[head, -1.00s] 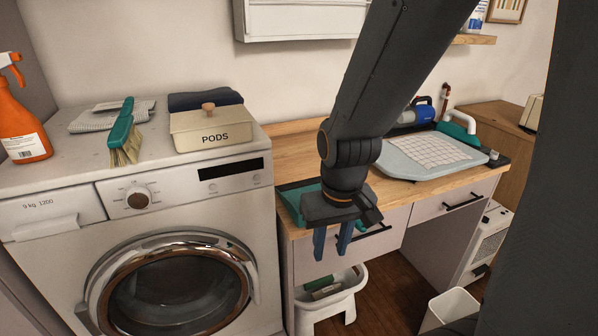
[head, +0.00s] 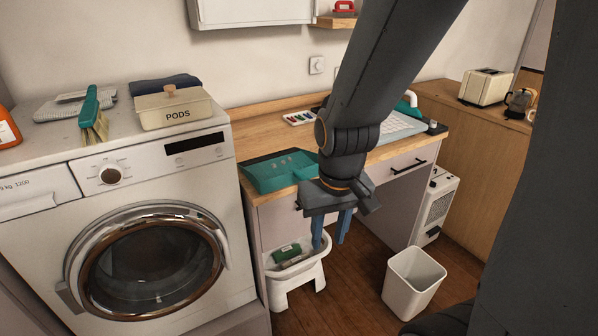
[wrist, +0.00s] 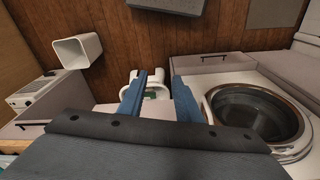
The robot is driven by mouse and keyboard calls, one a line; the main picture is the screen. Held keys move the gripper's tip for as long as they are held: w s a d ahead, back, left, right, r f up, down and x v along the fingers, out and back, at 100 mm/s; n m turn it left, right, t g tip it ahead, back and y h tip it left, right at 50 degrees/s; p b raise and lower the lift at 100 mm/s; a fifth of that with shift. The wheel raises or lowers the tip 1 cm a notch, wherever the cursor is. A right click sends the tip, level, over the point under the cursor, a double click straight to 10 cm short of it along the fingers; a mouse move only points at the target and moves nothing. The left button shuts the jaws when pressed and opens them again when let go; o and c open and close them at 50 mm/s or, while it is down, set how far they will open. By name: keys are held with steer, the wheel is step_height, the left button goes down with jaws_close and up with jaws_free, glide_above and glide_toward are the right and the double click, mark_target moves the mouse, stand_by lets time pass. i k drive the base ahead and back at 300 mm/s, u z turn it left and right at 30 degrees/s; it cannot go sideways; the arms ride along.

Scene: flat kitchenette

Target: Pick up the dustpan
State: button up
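The teal dustpan (head: 279,172) lies on the left end of the wooden desk top (head: 262,119), beside the washing machine. Its front edge is at the desk's front edge, and my arm hides part of its right side. My gripper (head: 331,240) hangs in front of the desk, to the right of and below the dustpan, with its blue fingers pointing down. In the wrist view the two blue fingers (wrist: 158,98) stand apart with nothing held between them. The dustpan cannot be made out in the wrist view.
A washing machine (head: 150,235) stands at the left, with a brush (head: 93,117) and a PODS box (head: 172,107) on top. A white stool (head: 297,275) holding a green item is below the gripper. A white bin (head: 413,281) stands on the floor. A tray (head: 398,128) lies on the desk.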

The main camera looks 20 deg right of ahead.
mark_target(304, 166)
steer(key=z, duration=0.05)
steer(key=i, duration=0.5)
steer(key=u, duration=1.7)
steer(key=k, duration=1.15)
steer(key=z, duration=1.15)
steer(key=i, duration=1)
